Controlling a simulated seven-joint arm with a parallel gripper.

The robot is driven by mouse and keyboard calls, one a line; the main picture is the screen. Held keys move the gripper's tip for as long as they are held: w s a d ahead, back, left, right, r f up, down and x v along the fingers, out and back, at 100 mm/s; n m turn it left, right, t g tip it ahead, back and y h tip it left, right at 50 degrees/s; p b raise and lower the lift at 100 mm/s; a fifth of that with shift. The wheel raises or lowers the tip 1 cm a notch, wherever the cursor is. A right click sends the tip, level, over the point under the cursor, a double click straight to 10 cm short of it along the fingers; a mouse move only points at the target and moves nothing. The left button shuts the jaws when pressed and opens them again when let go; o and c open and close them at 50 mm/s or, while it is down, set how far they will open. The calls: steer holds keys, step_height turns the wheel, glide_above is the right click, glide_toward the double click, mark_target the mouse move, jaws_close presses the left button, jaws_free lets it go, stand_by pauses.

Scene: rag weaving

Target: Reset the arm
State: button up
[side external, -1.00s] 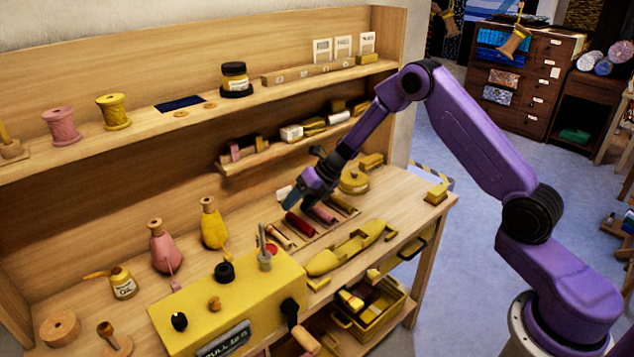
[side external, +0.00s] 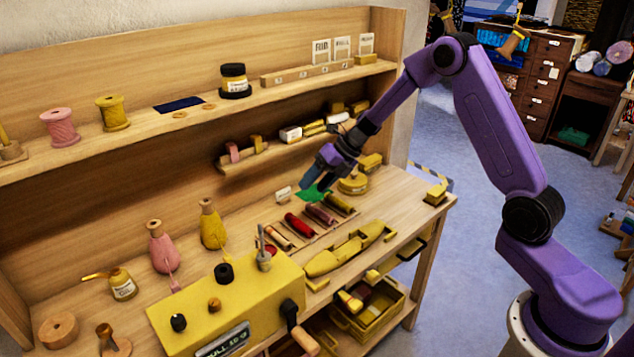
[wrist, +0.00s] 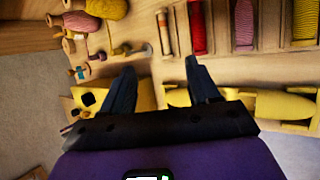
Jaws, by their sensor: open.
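My purple arm reaches in from the right in the side external view. Its gripper (side external: 318,182) hangs above the back of the wooden bench (side external: 400,205), over the row of colored rolls. In the wrist view my gripper (wrist: 158,68) has its two dark fingers spread apart with nothing between them. A green patch (side external: 311,195) shows just below the gripper; I cannot tell what it is. The red roll (side external: 300,224) lies in the tray under the gripper, apart from the fingers.
A yellow crank box (side external: 225,300) stands at the bench front, with a yellow shuttle (side external: 345,252) beside it. Pink (side external: 163,248) and yellow (side external: 212,226) cones stand to the left. Upper shelves hold spools and a jar (side external: 235,80). The floor (side external: 450,290) right of the bench is clear.

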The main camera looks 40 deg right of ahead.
steer(key=s+a+r+m+t+h, duration=0.3)
steer(key=s+a+r+m+t, duration=0.1)
steer(key=s+a+r+m, duration=0.6)
steer(key=s+d+m+g, duration=0.1)
steer(key=s+m, duration=0.3)
steer(key=s, duration=0.6)
steer(key=s+d+m+g+h, duration=0.1)
steer(key=s+m+g, duration=0.3)
steer(key=s, duration=0.7)
steer(key=s+d+m+g+h, duration=0.1)
steer(key=s+d+m+g, duration=0.2)
steer(key=s, duration=0.8)
steer(key=shift+s+d+f+m, duration=0.2)
steer(key=shift+f+m, duration=0.15)
steer(key=shift+m, duration=0.25)
